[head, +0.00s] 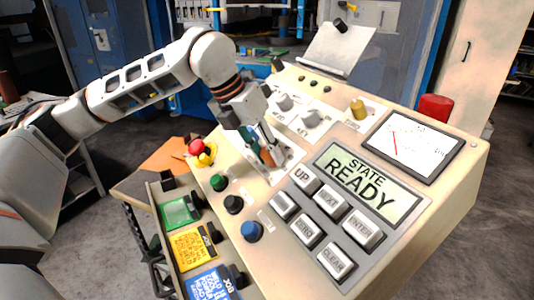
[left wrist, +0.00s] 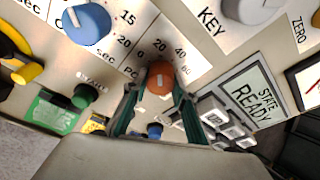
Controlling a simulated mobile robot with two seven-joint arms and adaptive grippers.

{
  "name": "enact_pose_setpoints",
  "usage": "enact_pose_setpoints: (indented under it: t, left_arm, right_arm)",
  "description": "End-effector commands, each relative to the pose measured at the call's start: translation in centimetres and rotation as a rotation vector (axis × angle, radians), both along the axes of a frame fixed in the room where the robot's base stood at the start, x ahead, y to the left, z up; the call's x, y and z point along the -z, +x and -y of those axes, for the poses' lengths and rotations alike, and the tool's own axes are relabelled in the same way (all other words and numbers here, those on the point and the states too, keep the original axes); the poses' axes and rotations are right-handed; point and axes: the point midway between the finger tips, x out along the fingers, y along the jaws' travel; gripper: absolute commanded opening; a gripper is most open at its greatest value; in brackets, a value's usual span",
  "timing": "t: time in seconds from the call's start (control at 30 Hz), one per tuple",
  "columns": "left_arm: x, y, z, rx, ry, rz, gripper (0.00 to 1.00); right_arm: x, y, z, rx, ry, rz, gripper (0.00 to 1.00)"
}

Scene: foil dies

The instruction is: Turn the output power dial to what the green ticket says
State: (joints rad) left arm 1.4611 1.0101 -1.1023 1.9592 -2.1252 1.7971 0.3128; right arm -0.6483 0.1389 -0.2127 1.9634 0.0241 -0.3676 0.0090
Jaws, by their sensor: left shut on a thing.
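The output power dial is an orange knob (left wrist: 160,78) with a white pointer mark, on a white scale plate reading 0, 20, 40 and on. My left gripper (head: 266,143) reaches down over it, and its two green fingers (left wrist: 160,100) are shut on the knob from both sides. Part of the scale is hidden by the knob and fingers. The green ticket (head: 180,212) sits at the left front edge of the console; it also shows in the left wrist view (left wrist: 52,112). Its text is too small to read. My right gripper is not in view.
A blue knob (left wrist: 85,22) with a seconds scale is close by. The READY display (head: 366,184) and grey keys (head: 305,232) lie right of the gripper. Green (head: 218,182), black (head: 234,204) and blue (head: 252,231) buttons and a red emergency button (head: 195,146) line the left side.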

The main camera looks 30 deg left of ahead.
Motion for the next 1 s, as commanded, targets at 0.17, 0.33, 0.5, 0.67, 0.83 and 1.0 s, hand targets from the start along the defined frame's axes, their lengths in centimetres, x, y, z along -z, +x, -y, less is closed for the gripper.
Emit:
enact_pose_setpoints:
  t: [0.17,0.33,0.5,0.67,0.83,1.0]
  left_arm:
    - [-0.2,0.1,0.0,-0.004,-0.003,0.005,0.05]
    - [-0.2,0.1,0.0,-0.004,-0.003,0.005,0.05]
    - [-0.2,0.1,0.0,-0.003,-0.001,0.004,0.43]
    - [-0.1,0.1,0.0,-0.003,-0.001,0.002,0.43]
    - [-0.4,-0.1,-0.1,-0.003,-0.001,0.002,0.43]
    - [-2.4,-0.7,-0.8,-0.004,-0.002,0.005,0.43]
  right_arm:
    - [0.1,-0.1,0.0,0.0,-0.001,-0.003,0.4]
    - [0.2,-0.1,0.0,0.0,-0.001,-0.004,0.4]
    - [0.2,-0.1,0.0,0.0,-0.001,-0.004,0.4]
    - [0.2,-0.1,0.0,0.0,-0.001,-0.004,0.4]
    - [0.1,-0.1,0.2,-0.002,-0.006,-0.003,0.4]
    - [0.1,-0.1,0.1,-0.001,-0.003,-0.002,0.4]
